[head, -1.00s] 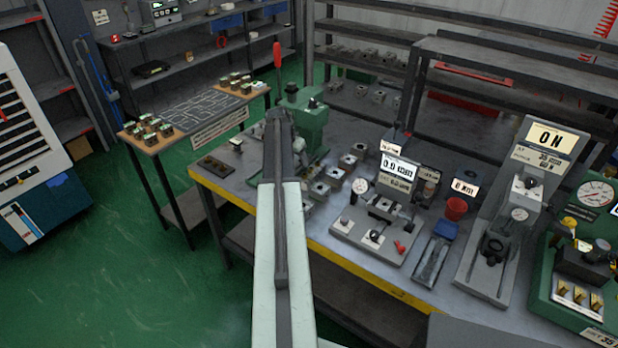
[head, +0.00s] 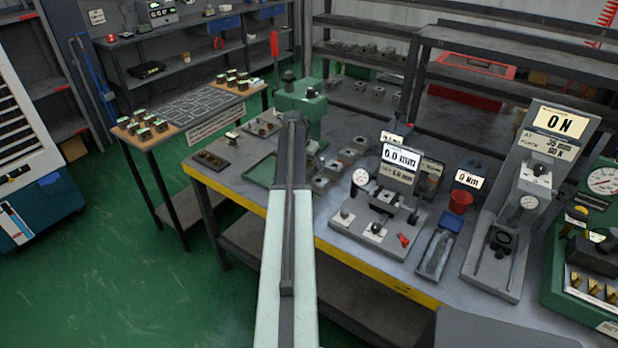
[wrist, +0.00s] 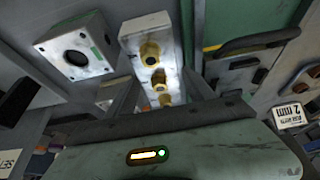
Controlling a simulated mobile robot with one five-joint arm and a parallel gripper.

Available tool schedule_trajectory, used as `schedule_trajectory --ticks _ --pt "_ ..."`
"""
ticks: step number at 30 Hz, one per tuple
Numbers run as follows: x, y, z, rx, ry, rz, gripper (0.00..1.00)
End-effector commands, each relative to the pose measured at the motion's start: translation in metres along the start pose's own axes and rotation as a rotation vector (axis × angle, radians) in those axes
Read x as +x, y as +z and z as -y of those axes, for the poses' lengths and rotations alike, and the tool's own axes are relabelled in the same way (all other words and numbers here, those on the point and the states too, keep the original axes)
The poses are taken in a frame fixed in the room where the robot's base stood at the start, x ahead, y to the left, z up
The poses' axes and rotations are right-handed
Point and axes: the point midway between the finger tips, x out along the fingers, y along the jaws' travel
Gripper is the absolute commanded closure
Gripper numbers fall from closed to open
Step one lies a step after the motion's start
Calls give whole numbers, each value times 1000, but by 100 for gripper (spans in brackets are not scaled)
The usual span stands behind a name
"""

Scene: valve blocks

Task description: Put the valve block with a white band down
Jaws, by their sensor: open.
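In the wrist view, my gripper (wrist: 163,92) has its two jaws apart. A pale block with several brass fittings (wrist: 138,38) shows between and beyond them; I cannot tell whether it touches either jaw. A pale square block with a dark round hole and a green edge strip (wrist: 75,50) lies to its left. No white band can be made out for sure on any block. In the head view, my arm reaches over the workbench and its end hides my gripper. Several metal blocks (head: 347,156) stand on the bench just right of the arm.
The grey workbench (head: 232,171) has a yellow front edge. It carries a dark tray with holes (head: 210,160), a green machine (head: 303,100), a gauge stand (head: 376,235) and a tall press (head: 505,245). A side table (head: 158,152) holds more blocks on its corners. Green floor is clear at left.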

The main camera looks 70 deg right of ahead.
Motion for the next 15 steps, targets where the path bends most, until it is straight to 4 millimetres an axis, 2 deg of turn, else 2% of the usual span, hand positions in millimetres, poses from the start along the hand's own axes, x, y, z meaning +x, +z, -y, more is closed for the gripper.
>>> schedule_trajectory --ticks 5,6,12,13,15 --pt "0 0 0 0 0 0 38" --pt "0 0 0 -1 0 0 41" --pt "0 0 0 -1 0 0 97" --pt "0 0 0 -1 0 0 100" --pt "0 0 0 -1 0 0 100"
